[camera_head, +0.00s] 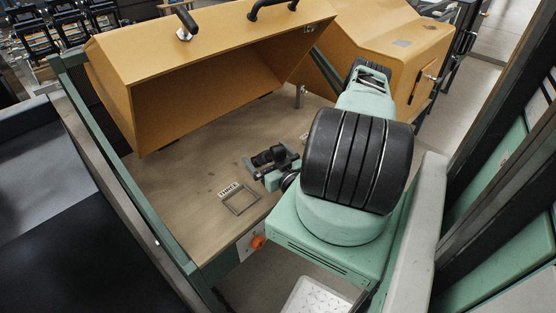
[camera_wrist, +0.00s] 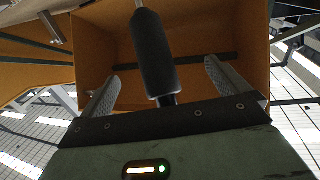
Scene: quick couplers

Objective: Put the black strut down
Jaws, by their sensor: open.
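The black strut (camera_wrist: 155,55) is a dark cylinder with a thin pale rod at one end and a narrower dark stub at the other. In the wrist view it lies between the two fingers of my gripper (camera_wrist: 162,72), with a visible gap on each side. The jaws are open. In the head view my gripper (camera_head: 270,163) is low over the wooden worktop (camera_head: 190,175), and a dark rounded shape, seemingly the strut, shows at it. My arm hides part of this area, and I cannot tell what the strut rests on.
A square metal frame (camera_head: 241,201) lies in front of the gripper beside a label reading THREE (camera_head: 230,189). A large orange hood (camera_head: 205,75) overhangs the back of the worktop. A green rail (camera_head: 120,165) bounds the left side. The worktop left of the gripper is clear.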

